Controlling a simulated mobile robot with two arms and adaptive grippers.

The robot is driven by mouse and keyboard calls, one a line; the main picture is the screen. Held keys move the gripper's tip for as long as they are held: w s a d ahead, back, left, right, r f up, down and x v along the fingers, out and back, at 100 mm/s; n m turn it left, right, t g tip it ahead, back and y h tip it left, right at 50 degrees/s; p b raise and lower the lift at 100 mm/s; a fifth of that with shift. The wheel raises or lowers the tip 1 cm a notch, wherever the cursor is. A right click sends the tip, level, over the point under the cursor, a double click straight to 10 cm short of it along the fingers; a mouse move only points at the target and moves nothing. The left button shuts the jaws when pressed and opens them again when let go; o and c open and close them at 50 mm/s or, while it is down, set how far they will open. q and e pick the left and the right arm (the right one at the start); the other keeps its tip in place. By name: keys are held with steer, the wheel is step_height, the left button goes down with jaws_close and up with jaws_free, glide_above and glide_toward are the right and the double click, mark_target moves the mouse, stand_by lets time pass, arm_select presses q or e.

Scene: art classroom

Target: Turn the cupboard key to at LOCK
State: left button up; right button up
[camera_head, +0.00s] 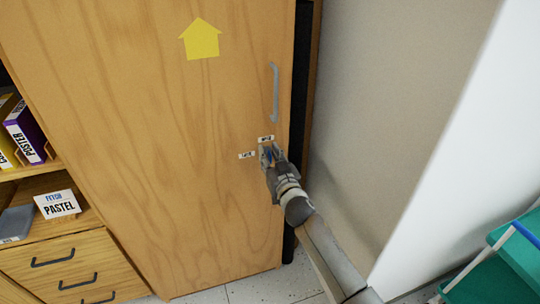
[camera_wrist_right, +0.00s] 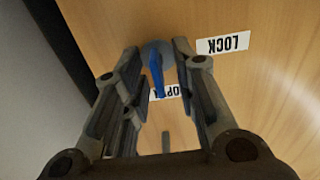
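The cupboard door (camera_head: 190,130) is shut, tall and wooden. A blue key (camera_wrist_right: 157,78) sits in a round grey lock plate on it, and a bit of its blue shows in the head view (camera_head: 267,153). The key's grip points towards the OPEN label (camera_wrist_right: 165,92), which it partly covers. The LOCK label (camera_wrist_right: 223,43) is to the right in the wrist view and on the left of the lock in the head view (camera_head: 247,155). My right gripper (camera_head: 270,149) is at the lock, its fingers apart on either side of the key (camera_wrist_right: 157,52), with gaps visible. My left gripper is out of view.
A grey door handle (camera_head: 275,93) is above the lock. A wall (camera_head: 375,110) stands close on the right. A teal trolley (camera_head: 520,250) is at lower right. Shelves and drawers (camera_head: 65,260) are on the left.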

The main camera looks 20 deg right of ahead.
jaws_close()
steer(key=shift+n, duration=0.3)
steer(key=n, duration=0.2)
steer(key=shift+a+n, duration=0.1)
steer(key=shift+n, duration=0.3)
steer(key=n, duration=0.3)
steer(key=shift+a+f+n, duration=0.1)
steer(key=shift+n, duration=0.2)
steer(key=n, duration=1)
steer(key=shift+a+f+n, duration=0.2)
steer(key=shift+f+n, duration=0.15)
steer(key=shift+n, duration=0.05)
